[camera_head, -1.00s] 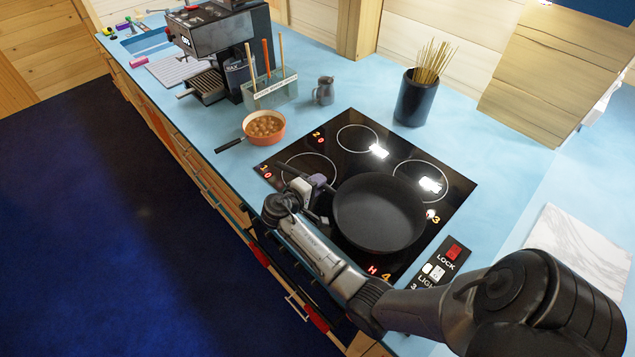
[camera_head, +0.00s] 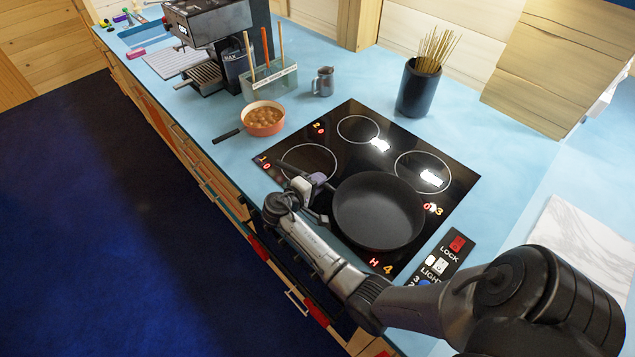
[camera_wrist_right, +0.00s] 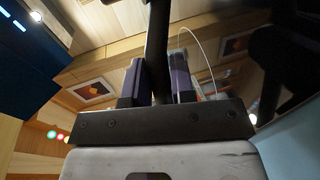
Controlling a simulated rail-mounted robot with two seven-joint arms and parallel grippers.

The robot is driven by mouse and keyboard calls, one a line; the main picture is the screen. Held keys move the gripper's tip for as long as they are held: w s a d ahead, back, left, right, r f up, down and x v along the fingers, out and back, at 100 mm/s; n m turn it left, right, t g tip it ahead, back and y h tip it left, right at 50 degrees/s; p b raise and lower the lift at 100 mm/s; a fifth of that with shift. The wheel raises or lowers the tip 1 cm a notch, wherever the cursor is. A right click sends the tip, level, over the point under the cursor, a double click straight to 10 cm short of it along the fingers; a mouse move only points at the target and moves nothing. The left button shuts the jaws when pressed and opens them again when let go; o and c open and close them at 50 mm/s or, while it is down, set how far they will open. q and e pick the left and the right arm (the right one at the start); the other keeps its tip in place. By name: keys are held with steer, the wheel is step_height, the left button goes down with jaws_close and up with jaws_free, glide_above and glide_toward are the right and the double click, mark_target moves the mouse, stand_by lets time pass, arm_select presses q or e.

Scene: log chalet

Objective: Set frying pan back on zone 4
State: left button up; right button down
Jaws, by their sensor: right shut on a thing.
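The black frying pan (camera_head: 378,212) is upright over the front right part of the black cooktop (camera_head: 345,132). It hides the ring of zone 4, and the yellow 4 mark (camera_head: 388,269) shows just below its rim. I cannot tell whether its base touches the glass. My right gripper (camera_head: 312,187) is shut on the pan's handle, left of the pan. In the right wrist view, the dark handle (camera_wrist_right: 158,50) stands between the two purple-padded fingers. My left gripper is not in view.
An orange pot (camera_head: 263,119) of food stands on the blue counter left of the cooktop. A small metal jug (camera_head: 323,81) and a dark holder of sticks (camera_head: 417,91) stand behind it. A control panel (camera_head: 442,264) is right of the pan. The rings of zones 1, 2 and 3 are clear.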

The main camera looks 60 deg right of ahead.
steer(key=shift+f+b, duration=0.3)
steer(key=c, duration=1.2)
jaws_free()
steer(key=shift+d, duration=0.1)
steer(key=o, duration=0.3)
steer(key=shift+f, duration=0.1)
steer(key=shift+w+a, duration=0.1)
steer(key=shift+a, duration=0.3)
steer(key=b+v, duration=0.3)
steer(key=v, duration=0.8)
steer(key=shift+w+a, duration=0.1)
steer(key=shift+a, duration=0.05)
steer(key=shift+r+b+v, duration=0.2)
steer(key=shift+b+v, duration=0.25)
steer(key=shift+v, duration=0.5)
steer(key=shift+r, duration=0.1)
